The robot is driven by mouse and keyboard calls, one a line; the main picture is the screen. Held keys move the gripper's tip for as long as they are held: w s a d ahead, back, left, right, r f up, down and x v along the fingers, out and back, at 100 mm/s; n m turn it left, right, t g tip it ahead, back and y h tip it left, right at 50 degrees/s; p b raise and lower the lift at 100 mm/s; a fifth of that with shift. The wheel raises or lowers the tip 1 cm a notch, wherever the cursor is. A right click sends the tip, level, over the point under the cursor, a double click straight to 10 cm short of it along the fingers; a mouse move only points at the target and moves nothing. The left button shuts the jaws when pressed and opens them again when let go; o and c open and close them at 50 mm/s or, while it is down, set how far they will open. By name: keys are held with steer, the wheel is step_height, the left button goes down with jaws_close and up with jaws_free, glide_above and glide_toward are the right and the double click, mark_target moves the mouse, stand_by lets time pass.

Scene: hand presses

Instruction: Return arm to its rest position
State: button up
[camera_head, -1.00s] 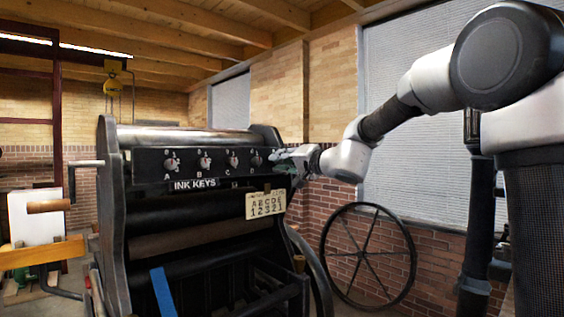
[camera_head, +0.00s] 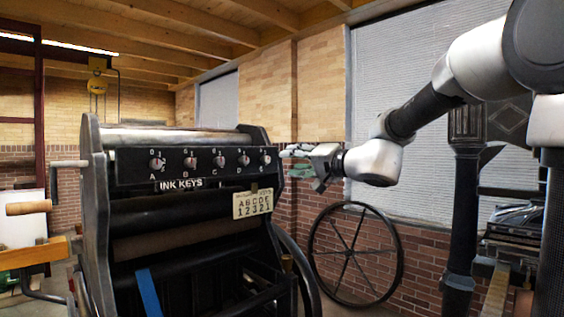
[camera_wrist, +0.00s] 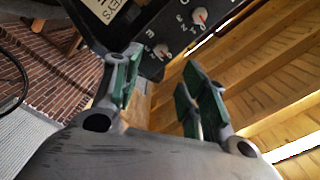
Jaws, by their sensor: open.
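My gripper (camera_head: 299,160) is at the right end of the press's ink key panel (camera_head: 200,163), just off its edge, with nothing visible in it. In the wrist view the two green-padded fingers (camera_wrist: 155,88) stand apart, with a gap between them. The panel also shows in the wrist view (camera_wrist: 184,38), beyond the fingertips, with red-and-white knobs on it. The rightmost knob, E (camera_head: 266,160), is now clear of the gripper in the head view.
The black press (camera_head: 190,215) fills the left and middle. A card (camera_head: 252,204) with letters and numbers hangs on its front. A spoked wheel (camera_head: 341,285) leans by the brick wall. A black column (camera_head: 461,230) stands at the right. Open space lies between press and column.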

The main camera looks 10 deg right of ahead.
steer(key=shift+v, duration=0.8)
steer(key=s+d+f+n+g+h, duration=0.15)
steer(key=s+f+g, duration=0.25)
steer(key=s+f, duration=0.4)
steer(key=s+d+f+g+h, duration=0.1)
steer(key=s+d+f+g, duration=0.1)
steer(key=s+f+g, duration=0.5)
steer(key=s+d+f+n+h, duration=0.1)
steer(key=s+d+f+h, duration=0.2)
steer(key=s+d, duration=0.4)
steer(key=s+d+f+n+h, duration=0.2)
steer(key=s+d+f+h, duration=0.2)
steer(key=s+d, duration=0.3)
steer(key=shift+s+d+f, duration=0.25)
steer(key=shift+s+d, duration=0.1)
steer(key=shift+s, duration=0.7)
